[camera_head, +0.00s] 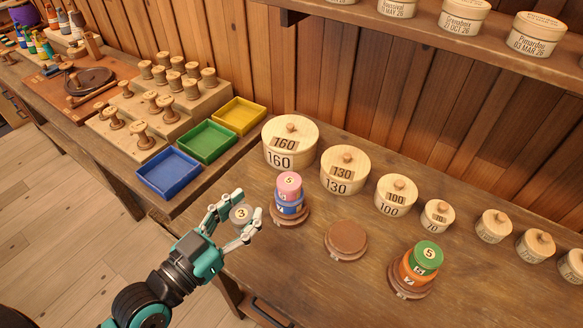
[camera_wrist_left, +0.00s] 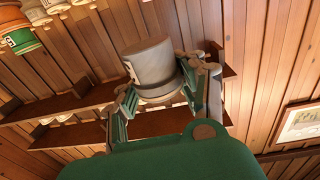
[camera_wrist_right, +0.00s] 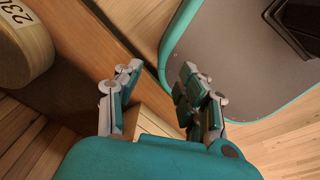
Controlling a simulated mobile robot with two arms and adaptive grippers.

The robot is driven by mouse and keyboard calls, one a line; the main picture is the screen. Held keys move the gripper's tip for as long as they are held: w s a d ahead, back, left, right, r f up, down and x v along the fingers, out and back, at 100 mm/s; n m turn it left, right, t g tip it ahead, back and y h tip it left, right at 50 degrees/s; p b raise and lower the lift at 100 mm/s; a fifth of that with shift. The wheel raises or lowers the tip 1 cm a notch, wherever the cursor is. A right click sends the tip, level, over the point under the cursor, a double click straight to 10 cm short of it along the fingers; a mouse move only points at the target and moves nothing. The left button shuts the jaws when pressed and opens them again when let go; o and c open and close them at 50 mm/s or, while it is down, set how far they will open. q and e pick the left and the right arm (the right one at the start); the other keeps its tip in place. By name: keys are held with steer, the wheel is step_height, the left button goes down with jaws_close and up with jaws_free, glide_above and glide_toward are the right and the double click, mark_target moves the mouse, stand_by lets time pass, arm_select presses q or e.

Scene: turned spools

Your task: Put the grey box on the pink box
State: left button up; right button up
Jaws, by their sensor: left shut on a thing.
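The grey box (camera_head: 240,214), a small round box marked 3, is between the fingers of my left gripper (camera_head: 236,215), which is shut on it. It also shows in the left wrist view (camera_wrist_left: 150,65), held by its lower part. The pink box (camera_head: 289,182), marked 5, is the top of a stack on a round wooden base, with a blue box (camera_head: 289,205) under it. The grey box is held to the left of this stack, apart from it. My right gripper (camera_wrist_right: 160,95) is open and empty in the right wrist view.
A bare brown round base (camera_head: 346,238) stands right of the stack. Farther right, a green box (camera_head: 428,254) tops an orange box. Wooden lidded boxes (camera_head: 291,145) line the back. Blue (camera_head: 168,174), green and yellow trays lie on the left.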

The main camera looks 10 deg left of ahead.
arm_select(q)
steer(key=shift+s+d+r+m+h, duration=0.1)
steer(key=shift+s+r+m+h, duration=0.1)
steer(key=shift+r+m+h, duration=0.35)
steer(key=shift+d+r+g, duration=0.2)
steer(key=shift+r+g, duration=0.05)
steer(key=shift+g, duration=0.15)
steer(key=w+d+f+b, duration=0.1)
steer(key=w+d+b, duration=0.1)
steer(key=w+b, duration=0.3)
steer(key=p, duration=0.3)
glide_above(290, 180)
steer(key=shift+s+a+f, duration=0.1)
steer(key=shift+s, duration=0.25)
steer(key=shift+w+f, duration=0.1)
steer(key=shift+w, duration=0.25)
steer(key=shift+w+f, duration=0.1)
steer(key=shift+f, duration=0.15)
step_height(290, 180, down, 2)
steer(key=shift+f, duration=0.5)
arm_select(e)
steer(key=shift+w+d+f, duration=0.1)
steer(key=shift+d+f, duration=0.05)
steer(key=shift+f, duration=0.35)
steer(key=shift+w+d+f, duration=0.1)
steer(key=shift+f, duration=0.35)
steer(key=shift+d, duration=0.1)
